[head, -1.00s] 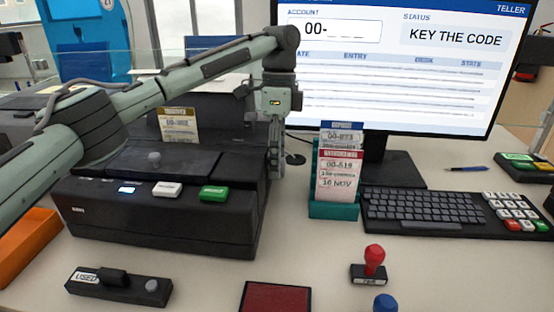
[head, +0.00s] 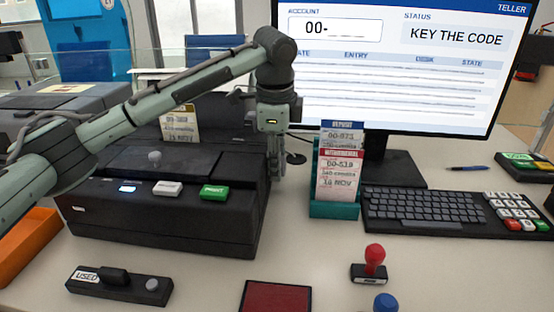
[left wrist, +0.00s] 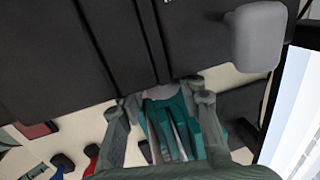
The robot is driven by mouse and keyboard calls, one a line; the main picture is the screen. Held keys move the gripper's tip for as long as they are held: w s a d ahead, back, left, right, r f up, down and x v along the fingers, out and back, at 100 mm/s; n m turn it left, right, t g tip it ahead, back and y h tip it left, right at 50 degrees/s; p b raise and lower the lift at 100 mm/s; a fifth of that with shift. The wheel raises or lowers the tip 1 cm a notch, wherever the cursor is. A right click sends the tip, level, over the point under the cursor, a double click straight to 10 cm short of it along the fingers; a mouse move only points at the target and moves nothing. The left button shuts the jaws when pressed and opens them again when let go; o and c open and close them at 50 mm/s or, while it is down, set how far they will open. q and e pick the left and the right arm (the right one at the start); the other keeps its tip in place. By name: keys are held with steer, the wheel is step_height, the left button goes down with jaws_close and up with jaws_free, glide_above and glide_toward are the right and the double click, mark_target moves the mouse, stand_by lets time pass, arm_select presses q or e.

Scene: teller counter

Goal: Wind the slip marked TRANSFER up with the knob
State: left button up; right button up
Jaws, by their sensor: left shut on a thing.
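A slip with a yellow header (head: 181,128) stands up out of the back of the black printer (head: 160,222). My arm covers part of the header, and only its last letters, "ER", show. My left gripper (head: 275,168) points down at the printer's right side. In the left wrist view, its fingers (left wrist: 164,108) close around a small grey knob (left wrist: 162,94) at the printer's edge. The knob is hidden in the head view. My right gripper is not in view.
A teal holder (head: 333,210) with deposit and withdrawal slips stands just right of the gripper. The keyboard (head: 420,208), monitor (head: 400,75), red stamp (head: 374,262), red pad (head: 276,298) and USED block (head: 118,285) surround it.

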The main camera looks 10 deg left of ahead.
arm_select(q)
steer(key=shift+s+t, duration=0.2)
steer(key=shift+t, duration=1.2)
steer(key=o, duration=1.2)
steer(key=shift+c, duration=0.2)
steer(key=v, duration=1.2)
steer(key=shift+s+d, duration=0.1)
